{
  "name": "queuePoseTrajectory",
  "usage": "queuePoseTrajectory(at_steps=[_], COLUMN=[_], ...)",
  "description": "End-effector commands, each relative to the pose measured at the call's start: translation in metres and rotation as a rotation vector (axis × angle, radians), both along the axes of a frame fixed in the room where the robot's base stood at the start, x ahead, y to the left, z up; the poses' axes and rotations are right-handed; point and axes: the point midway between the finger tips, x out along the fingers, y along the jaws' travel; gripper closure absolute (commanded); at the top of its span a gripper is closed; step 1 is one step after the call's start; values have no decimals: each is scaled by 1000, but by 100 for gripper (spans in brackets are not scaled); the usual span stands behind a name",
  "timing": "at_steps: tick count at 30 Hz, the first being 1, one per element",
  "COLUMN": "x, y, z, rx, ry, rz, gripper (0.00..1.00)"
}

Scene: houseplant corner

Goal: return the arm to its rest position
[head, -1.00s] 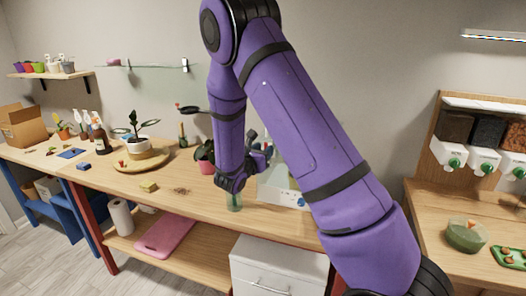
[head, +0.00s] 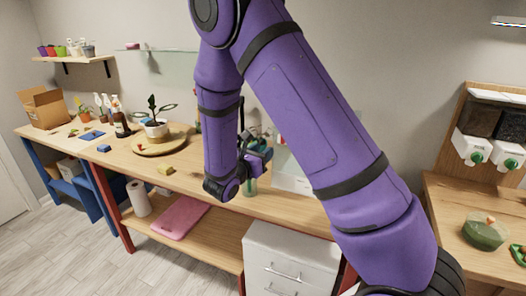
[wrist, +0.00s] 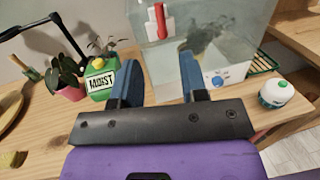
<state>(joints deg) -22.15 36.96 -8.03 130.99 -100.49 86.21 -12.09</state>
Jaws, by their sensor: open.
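My purple arm crosses the middle of the head view, bent at an elbow near the top edge, with its forearm hanging down. My gripper (head: 258,158) is partly hidden behind the forearm and hangs above the long wooden workbench (head: 205,186). In the wrist view my gripper (wrist: 160,78) shows two blue fingers spread apart with nothing between them. Beyond the fingers stands a clear tank (wrist: 232,60) with a blue dial.
Floor at front left is clear.

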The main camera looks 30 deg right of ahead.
Motion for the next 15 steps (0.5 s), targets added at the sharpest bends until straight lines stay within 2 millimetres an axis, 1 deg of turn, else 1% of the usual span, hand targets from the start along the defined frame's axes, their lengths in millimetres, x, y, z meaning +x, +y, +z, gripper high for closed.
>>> queuePoseTrajectory(at_steps=[10, 13, 15], x=[-1, -7, -17], y=[-2, -8, -15], z=[2, 12, 24], rx=[5, 39, 85], ry=[-4, -27, -59], rz=[-8, -46, -98], gripper=[60, 60, 60])
